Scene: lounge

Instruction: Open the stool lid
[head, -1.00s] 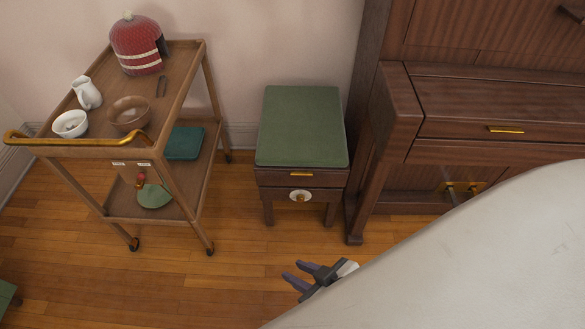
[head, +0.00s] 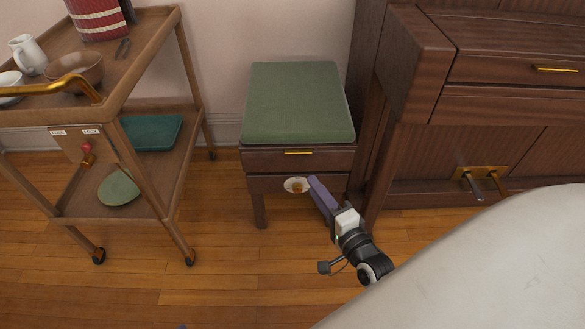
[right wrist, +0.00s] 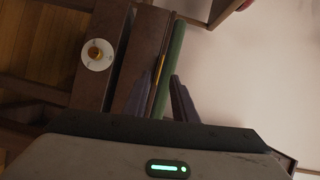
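The stool (head: 259,210) is dark wood with a shut, green-cushioned lid (head: 298,100). A thin brass strip (head: 299,153) sits on its upper front, above a round white plate with a brass knob (head: 296,186). My right gripper (head: 314,184) is in front of the stool, its fingers pointing at its front just right of the knob plate. In the right wrist view the two fingers (right wrist: 157,76) stand apart and empty, with the brass strip and green lid edge (right wrist: 174,65) between them in the picture. Only a tiny purple speck, possibly my left gripper (head: 183,326), shows at the bottom edge.
A wooden trolley (head: 150,75) with bowls, a jug and a red patterned item stands left of the stool. A piano-like wooden cabinet (head: 480,130) with brass pedals (head: 482,182) stands close on the right. The floor (head: 230,285) in front of the stool is bare.

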